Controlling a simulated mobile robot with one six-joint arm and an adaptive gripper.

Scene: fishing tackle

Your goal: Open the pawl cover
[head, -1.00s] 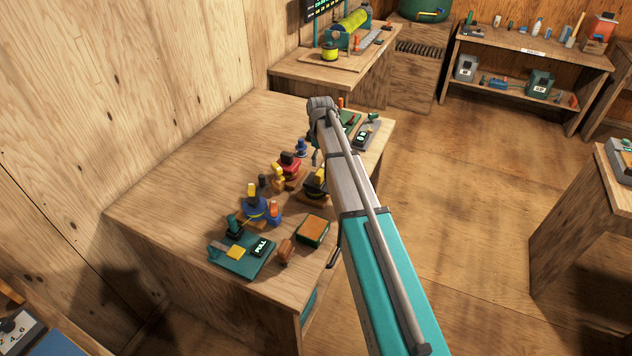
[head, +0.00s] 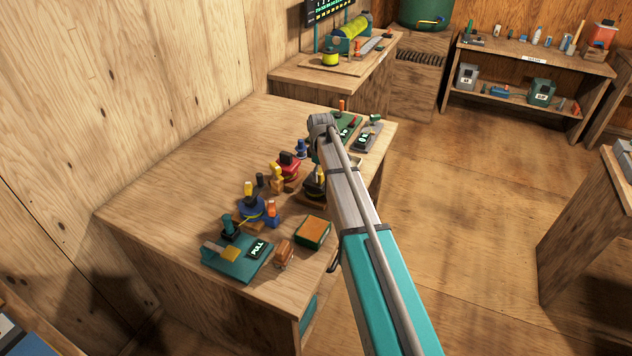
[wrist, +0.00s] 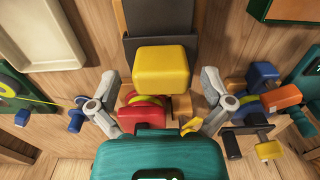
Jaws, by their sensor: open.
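In the wrist view my gripper (wrist: 161,78) is open, with one grey finger on each side of a yellow block (wrist: 166,68). Gaps show between the block and both fingers. A dark grey plate (wrist: 158,18) lies behind the block, and red and yellow round parts (wrist: 148,112) show below it. I cannot tell for sure which part is the pawl cover. In the head view my gripper is over the right part of the workbench (head: 175,185), mostly hidden by my arm, near a dark reel with a yellow band (head: 315,186).
A red reel (head: 286,165), a blue reel (head: 252,208), a green PULL box (head: 238,262) and an orange-topped box (head: 313,231) stand close by on the workbench. The bench's left part is clear. A cream tray (wrist: 42,40) shows in the wrist view.

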